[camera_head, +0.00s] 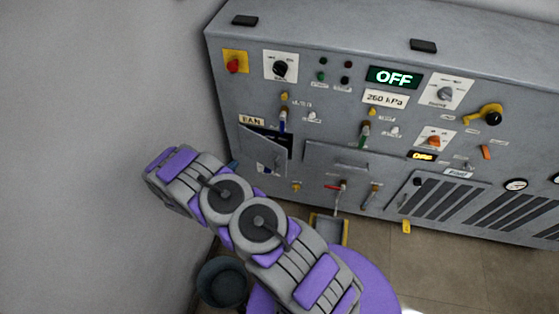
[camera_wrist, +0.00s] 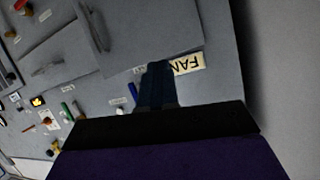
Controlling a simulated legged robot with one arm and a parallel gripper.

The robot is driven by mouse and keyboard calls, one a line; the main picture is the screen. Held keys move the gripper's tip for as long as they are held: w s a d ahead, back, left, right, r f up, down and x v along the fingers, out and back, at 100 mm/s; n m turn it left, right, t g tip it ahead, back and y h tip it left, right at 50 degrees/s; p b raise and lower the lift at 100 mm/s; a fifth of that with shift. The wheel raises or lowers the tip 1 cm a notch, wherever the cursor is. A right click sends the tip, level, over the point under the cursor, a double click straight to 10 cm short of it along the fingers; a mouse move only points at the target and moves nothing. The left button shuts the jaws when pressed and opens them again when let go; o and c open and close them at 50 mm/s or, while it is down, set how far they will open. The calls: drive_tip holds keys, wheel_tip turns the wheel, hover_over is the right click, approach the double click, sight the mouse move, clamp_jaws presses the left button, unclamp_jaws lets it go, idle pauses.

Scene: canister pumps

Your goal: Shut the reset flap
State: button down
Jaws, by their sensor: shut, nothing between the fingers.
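A grey hinged flap (camera_head: 262,154) on the panel front, below the FAN label, stands ajar with a dark gap showing along its top. I take it for the reset flap, but I cannot read a reset label on it. In the wrist view, a grey plate (camera_wrist: 150,35) beside the upside-down FAN label looks like the same flap. My gripper (camera_head: 233,163) is shut and empty, just left of the flap, mostly hidden by my arm. Its dark fingers (camera_wrist: 157,82) show closed together in the wrist view, close to the plate's edge; contact cannot be told.
The FAN label (camera_head: 251,121) is above the flap. A blue-handled switch (camera_head: 283,124) sits at its upper right, and a larger grey cover (camera_head: 336,157) is to the right. A dark bin (camera_head: 222,283) stands on the floor. A bare wall (camera_head: 90,130) bounds the left side.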

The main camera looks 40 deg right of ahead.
drive_tip(key=s+d+f+g+h, duration=0.1)
drive_tip(key=s+d+f+h, duration=0.4)
drive_tip(key=s, duration=0.5)
drive_tip(key=b, duration=0.4)
approach(285, 154)
drive_tip(key=x, duration=0.4)
drive_tip(key=shift+x, duration=0.85)
drive_tip(key=shift+w+d+f+m, duration=0.1)
drive_tip(key=shift+d+m, duration=0.05)
drive_tip(key=shift+d, duration=0.25)
drive_tip(key=shift+w+d+f+m, duration=0.1)
drive_tip(key=shift+d+m, duration=0.05)
drive_tip(key=shift+d, duration=0.25)
drive_tip(key=shift+a+r, duration=0.1)
